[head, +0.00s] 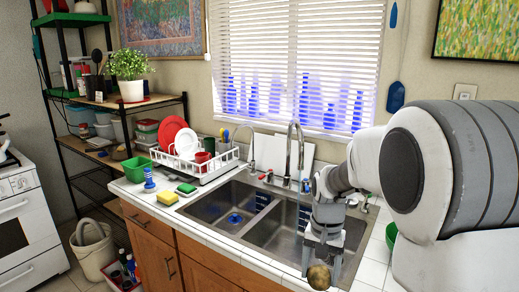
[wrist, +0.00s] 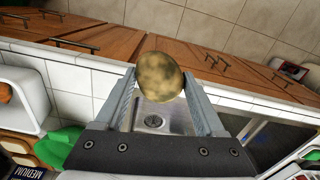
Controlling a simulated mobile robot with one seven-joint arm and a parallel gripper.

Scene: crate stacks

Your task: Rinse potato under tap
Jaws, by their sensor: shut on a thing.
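A brown, mottled, round potato (head: 319,277) is held between the fingertips of my gripper (head: 322,257). In the wrist view the potato (wrist: 160,79) sits between the two grey fingers, and my gripper (wrist: 162,95) is shut on it. In the head view the potato is at the front edge of the counter, before the right basin. A two-basin steel sink (head: 270,229) is set in the white tiled counter. The tall curved tap (head: 290,150) stands behind the basins, with red and blue handles beside it.
A white dish rack (head: 195,168) with plates and a red cup stands left of the sink. A yellow sponge (head: 167,198), a green sponge (head: 186,189) and a blue brush (head: 149,182) lie near it. A green bowl (head: 391,235) is at the right. The left basin looks mostly clear.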

